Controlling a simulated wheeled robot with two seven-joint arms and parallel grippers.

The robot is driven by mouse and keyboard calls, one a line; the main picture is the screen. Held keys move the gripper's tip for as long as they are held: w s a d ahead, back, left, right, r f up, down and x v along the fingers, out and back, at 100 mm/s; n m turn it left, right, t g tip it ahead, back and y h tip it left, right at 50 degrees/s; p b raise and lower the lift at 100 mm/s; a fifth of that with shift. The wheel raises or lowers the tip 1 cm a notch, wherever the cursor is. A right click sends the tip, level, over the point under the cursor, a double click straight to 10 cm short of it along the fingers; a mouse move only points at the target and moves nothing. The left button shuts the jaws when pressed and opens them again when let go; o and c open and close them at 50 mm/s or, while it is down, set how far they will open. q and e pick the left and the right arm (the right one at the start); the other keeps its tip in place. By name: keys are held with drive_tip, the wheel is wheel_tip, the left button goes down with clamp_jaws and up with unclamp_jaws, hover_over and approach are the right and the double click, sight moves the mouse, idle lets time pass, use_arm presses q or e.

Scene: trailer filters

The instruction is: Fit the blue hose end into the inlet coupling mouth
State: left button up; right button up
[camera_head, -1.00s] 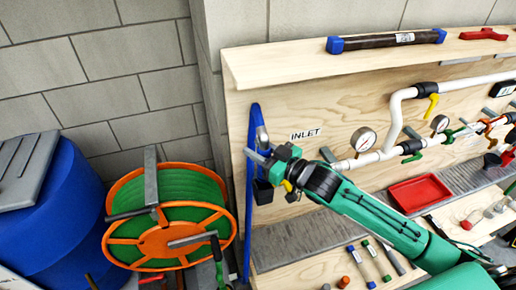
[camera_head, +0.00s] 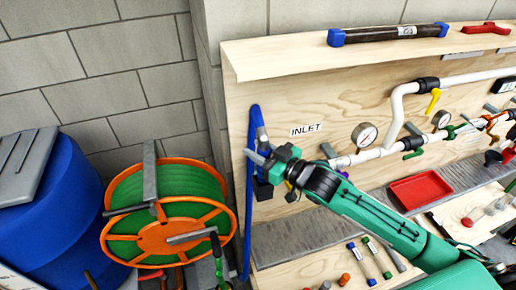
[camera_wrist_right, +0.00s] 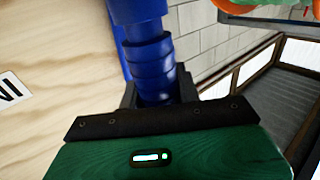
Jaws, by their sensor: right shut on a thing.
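The blue hose (camera_head: 249,200) hangs along the left end of the wooden board in the head view. My right gripper (camera_head: 262,165) is shut around its upper part. In the right wrist view the blue ribbed hose end (camera_wrist_right: 155,65) stands between the dark fingers (camera_wrist_right: 158,98). The inlet coupling (camera_head: 341,161) is at the left end of the white pipe, right of my gripper and below the INLET label (camera_head: 306,130). Its mouth is partly hidden by my wrist and cannot be made out clearly. The hose is apart from the coupling. My left gripper is out of view.
A hose reel (camera_head: 165,235) and a blue barrel (camera_head: 62,220) stand at left. Gauges (camera_head: 365,134) and valves sit along the pipe. A red tray (camera_head: 420,190) and small tools lie on the bench below. A filter cartridge (camera_head: 388,36) lies on the top shelf.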

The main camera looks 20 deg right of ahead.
drive_tip(key=shift+f+b, duration=1)
drive_tip(key=shift+f, duration=0.9)
drive_tip(key=o, duration=1.1)
drive_tip(key=shift+o, duration=0.2)
drive_tip(key=b+v, duration=0.5)
drive_tip(key=v, duration=0.8)
drive_tip(key=shift+s+d, duration=0.2)
drive_tip(key=shift+s, duration=0.15)
